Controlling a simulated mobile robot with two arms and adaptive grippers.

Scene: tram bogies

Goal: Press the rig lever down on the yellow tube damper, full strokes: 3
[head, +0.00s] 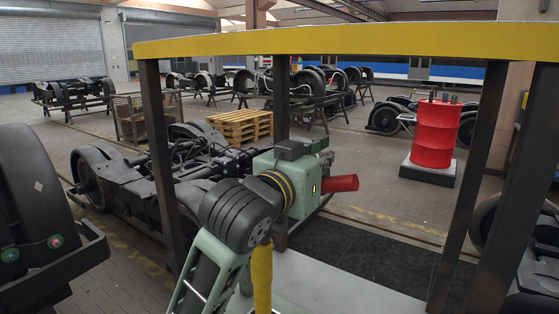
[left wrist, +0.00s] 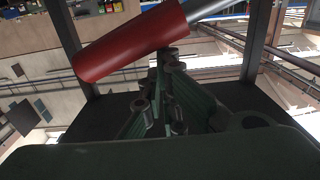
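The red grip of the lever (head: 340,183) sticks out to the right beyond my left wrist in the head view. In the left wrist view the red grip (left wrist: 130,45) lies slanted across the top, with a grey rod running from its upper right end. My left gripper (left wrist: 166,65) is just below the grip; its dark green finger links show, but the contact and the finger gap are unclear. A yellow upright tube (head: 262,278), apparently the damper, stands below my left arm, its upper end hidden. My right gripper is in neither view.
A frame with a yellow top beam (head: 350,40) and dark posts (head: 466,190) surrounds the work spot. A bogie (head: 120,180) stands behind on the left. A red drum (head: 435,133) and a wooden pallet stack (head: 240,126) are farther back. Dark matting (head: 390,262) is clear.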

